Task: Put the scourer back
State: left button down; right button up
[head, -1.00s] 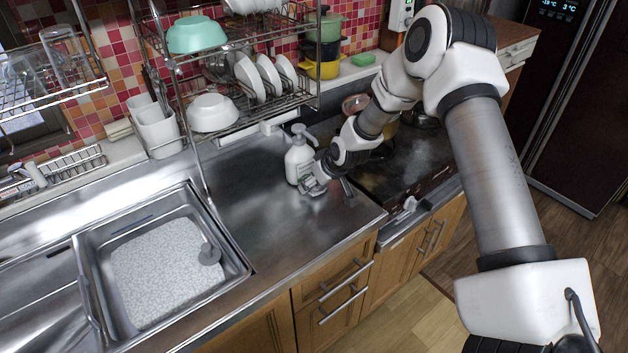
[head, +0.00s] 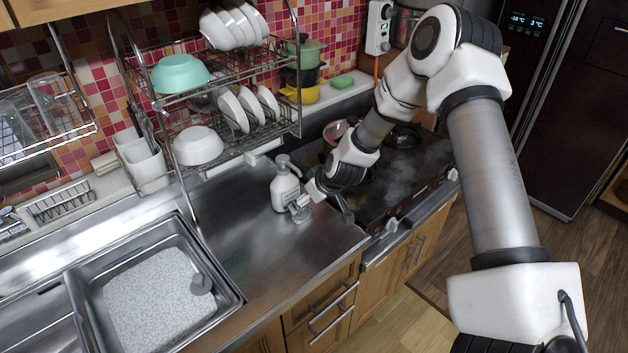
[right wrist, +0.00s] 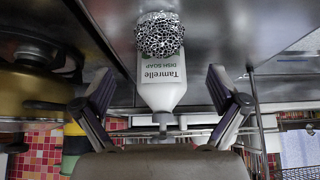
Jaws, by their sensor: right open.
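The scourer is a round ball of curly steel mesh. In the right wrist view the scourer (right wrist: 160,34) shows in front of the lower part of a white dish soap bottle (right wrist: 163,82); that view is upside down. In the head view the scourer is a small grey lump (head: 302,215) on the steel counter, close to the soap bottle (head: 285,188). My right gripper (right wrist: 160,85) is open and empty, its fingers spread to either side with the scourer beyond their tips. In the head view the right gripper (head: 305,202) is small and partly unclear. My left gripper is not in view.
The sink (head: 155,290) is left on the counter. A dish rack (head: 215,130) with bowls and plates stands behind the bottle. The dark stove (head: 385,185) is right of the gripper. A green sponge (head: 342,82) lies on the back ledge. The counter between sink and bottle is clear.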

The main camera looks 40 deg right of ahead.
aim_at(318, 273)
jog(key=p+v, duration=0.2)
jog(key=v, duration=0.2)
jog(key=s+a+f+g, duration=0.1)
jog(key=s+a+f, duration=0.1)
jog(key=s+f, duration=0.1)
jog(key=s+a+f+g, duration=0.1)
jog(key=s+a+f, duration=0.2)
jog(key=s+f, duration=0.1)
jog(key=s+a+f+g, duration=0.1)
jog(key=s+a+f, duration=0.1)
jog(key=s+f, duration=0.2)
jog(key=shift+s+a, duration=0.4)
jog(key=shift+s, duration=0.25)
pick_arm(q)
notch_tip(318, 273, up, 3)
pick_arm(e)
jog(key=s+a+f+g, duration=0.1)
jog(key=s+a+f, duration=0.2)
jog(key=s, duration=0.6)
jog(key=s+a+f+m+g, duration=0.1)
jog(key=s+a+f+g, duration=0.1)
jog(key=s, duration=0.7)
jog(key=shift+s+a+f+g+h, duration=0.3)
jog(key=shift+s+a+f, duration=0.1)
jog(key=shift+a, duration=0.5)
